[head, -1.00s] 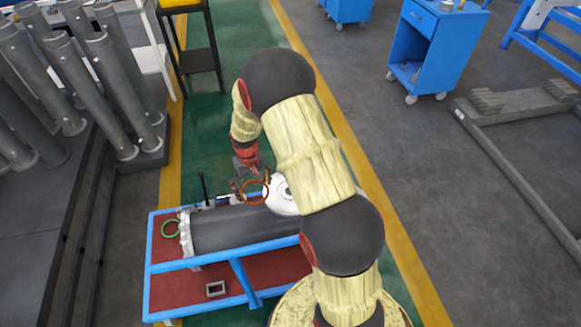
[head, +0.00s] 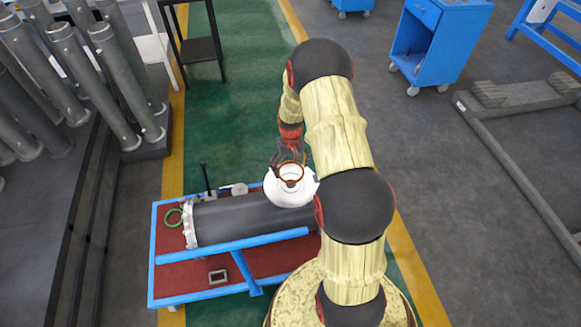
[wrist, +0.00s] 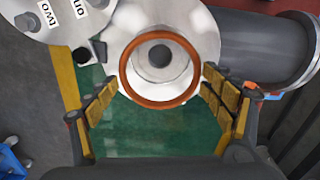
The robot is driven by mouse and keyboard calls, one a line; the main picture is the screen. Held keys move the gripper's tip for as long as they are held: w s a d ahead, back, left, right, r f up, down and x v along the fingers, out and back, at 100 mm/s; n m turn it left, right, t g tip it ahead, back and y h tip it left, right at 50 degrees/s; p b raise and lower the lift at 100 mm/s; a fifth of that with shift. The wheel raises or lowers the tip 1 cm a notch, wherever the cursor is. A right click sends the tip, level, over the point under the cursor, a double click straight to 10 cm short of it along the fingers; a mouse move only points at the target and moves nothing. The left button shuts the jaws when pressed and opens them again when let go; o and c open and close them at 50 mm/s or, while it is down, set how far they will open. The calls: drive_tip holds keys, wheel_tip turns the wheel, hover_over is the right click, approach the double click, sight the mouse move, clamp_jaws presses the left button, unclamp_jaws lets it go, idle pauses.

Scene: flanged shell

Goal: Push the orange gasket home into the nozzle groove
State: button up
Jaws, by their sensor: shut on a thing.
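The orange gasket (wrist: 122,78) is a thin ring held between the padded fingers of my gripper (wrist: 160,108). In the wrist view it appears in front of the white nozzle (wrist: 205,38), roughly around its central hole and a little low of centre. The nozzle (head: 279,191) is the white flanged piece at the right end of the dark cylinder. In the head view my gripper (head: 289,157) is at the nozzle's back side, with the gasket (head: 291,164) over its upper part. I cannot tell whether the gasket touches the groove.
The dark cylinder (head: 240,220) lies on a blue-framed cart (head: 152,275) with a red top. A green ring (head: 174,217) is at its left end. A lettered round plate (wrist: 55,15) is beside the nozzle.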

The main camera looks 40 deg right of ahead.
drive_tip(key=b, duration=0.3)
hover_over(290, 179)
drive_tip(key=s+a, duration=0.1)
drive_tip(key=s, duration=0.1)
drive_tip(key=shift+w+f, duration=0.15)
drive_tip(key=shift+f, duration=1.3)
drive_tip(key=shift+w+f, duration=0.1)
drive_tip(key=shift+f, duration=1.3)
drive_tip(key=shift+f+b, duration=0.5)
drive_tip(key=shift+f, duration=0.8)
drive_tip(key=o, duration=1.5)
drive_tip(key=shift+c, duration=0.2)
wheel_tip(290, 179, up, 12)
